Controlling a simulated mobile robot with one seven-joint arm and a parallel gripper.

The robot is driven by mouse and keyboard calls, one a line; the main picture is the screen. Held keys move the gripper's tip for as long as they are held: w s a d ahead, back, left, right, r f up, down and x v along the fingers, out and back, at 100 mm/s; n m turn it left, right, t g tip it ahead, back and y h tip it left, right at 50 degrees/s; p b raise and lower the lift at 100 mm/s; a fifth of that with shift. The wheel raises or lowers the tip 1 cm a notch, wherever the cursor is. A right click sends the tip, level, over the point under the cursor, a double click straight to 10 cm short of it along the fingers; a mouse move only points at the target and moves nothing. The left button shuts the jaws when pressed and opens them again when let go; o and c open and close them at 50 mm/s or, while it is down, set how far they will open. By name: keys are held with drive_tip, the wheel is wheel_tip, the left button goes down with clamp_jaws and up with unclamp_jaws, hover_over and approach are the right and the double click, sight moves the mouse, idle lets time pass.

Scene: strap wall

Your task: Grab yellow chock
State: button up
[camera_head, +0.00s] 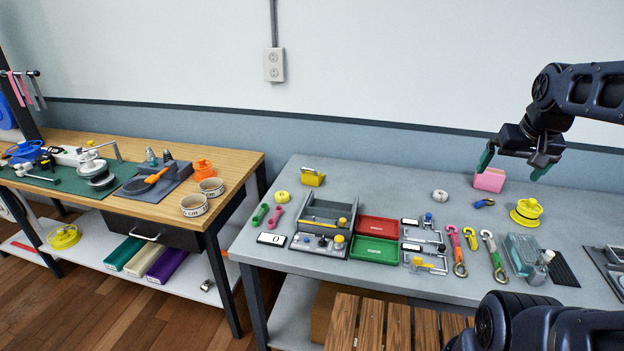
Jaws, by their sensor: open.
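The yellow chock looks to be the small yellow block (312,177) with a grey piece on top, at the back left of the grey table. My gripper (512,168) is open with its green-tipped fingers pointing down, at the back right. It is empty and far to the right of the yellow block. A pink block (489,181) shows just below and beside its left finger; I cannot tell whether they touch.
A yellow round piece (526,211) stands on the grey table (400,181) at right. A grey tray rig (327,217), red bin (377,227), green bin (374,250) and several hooks fill the middle. The back strip between the blocks is mostly clear.

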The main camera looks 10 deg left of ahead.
drive_tip(key=w+a+r+g, duration=0.1)
drive_tip(key=w+a+r, duration=0.1)
drive_tip(key=w+a, duration=0.5)
drive_tip(key=w+a+r, duration=0.2)
drive_tip(key=w+r, duration=0.1)
drive_tip(key=w, duration=0.8)
drive_tip(key=w+a+f+g, duration=0.2)
drive_tip(key=w+a+f, duration=0.2)
drive_tip(key=w+a, duration=1)
drive_tip(key=m+g, duration=0.1)
approach(312, 173)
drive_tip(key=w+a, duration=0.1)
drive_tip(key=w, duration=0.2)
wheel_tip(312, 173, down, 7)
drive_tip(key=shift+a+r, duration=0.2)
drive_tip(key=shift+w+d+f, duration=0.1)
drive_tip(key=shift+d+f, duration=0.05)
drive_tip(key=shift+f, duration=1.1)
drive_tip(key=shift+d+f, duration=0.1)
drive_tip(key=shift+f, duration=1.2)
drive_tip(key=c, duration=1.3)
drive_tip(key=shift+r, duration=0.1)
